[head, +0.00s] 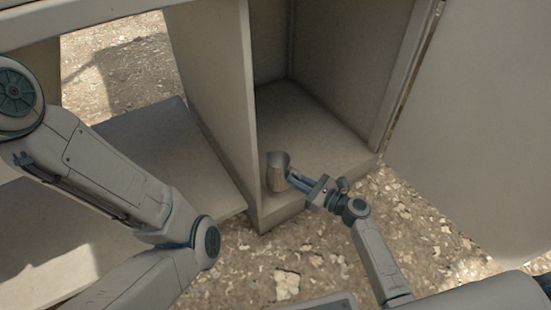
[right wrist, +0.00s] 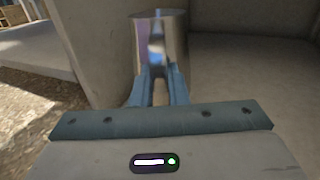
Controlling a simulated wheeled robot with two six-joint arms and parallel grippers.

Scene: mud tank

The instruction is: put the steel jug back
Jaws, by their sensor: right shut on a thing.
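The steel jug (head: 277,172) is upright at the front left of the open cabinet compartment, close to its left wall. My right gripper (head: 291,175) is shut on the jug from the right and front. The jug also shows in the right wrist view (right wrist: 160,40), with the blue fingers (right wrist: 158,85) against its near side. I cannot tell whether its base touches the compartment floor (head: 310,125). My left arm crosses the left of the head view, but its gripper is out of the frame.
The cabinet's left wall (head: 215,85) stands close beside the jug. A door (head: 480,120) is swung open at the right. A low shelf (head: 165,150) lies to the left. The compartment's back and right are empty. The ground (head: 430,220) is pebbly.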

